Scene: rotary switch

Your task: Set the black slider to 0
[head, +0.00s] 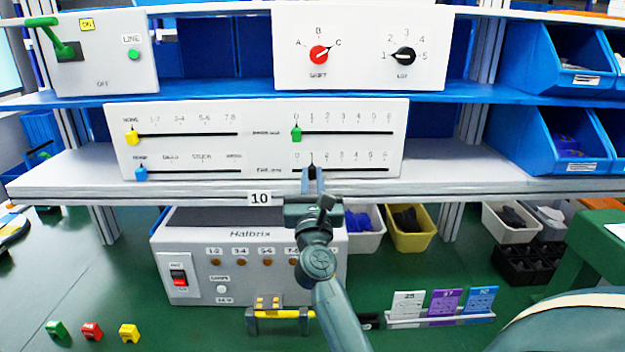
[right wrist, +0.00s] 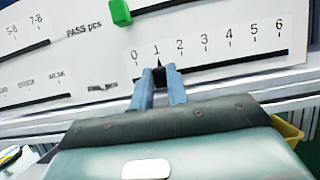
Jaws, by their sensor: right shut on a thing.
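The black slider (head: 312,170) sits in the lower right slot of the white slider panel (head: 265,152). In the right wrist view the black slider (right wrist: 159,72) has its pointer at the 1 mark, right of the 0. My right gripper (head: 313,178) is at the slider from below, and in the right wrist view its two blue fingers (right wrist: 158,80) are shut on the slider's sides. My left gripper is not in view.
A green slider (head: 296,134) stands at 0 just above. Yellow (head: 131,138) and blue (head: 141,174) sliders stand at the left. The shelf edge (head: 420,190) runs below the panel. The slot is clear on both sides of the black slider.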

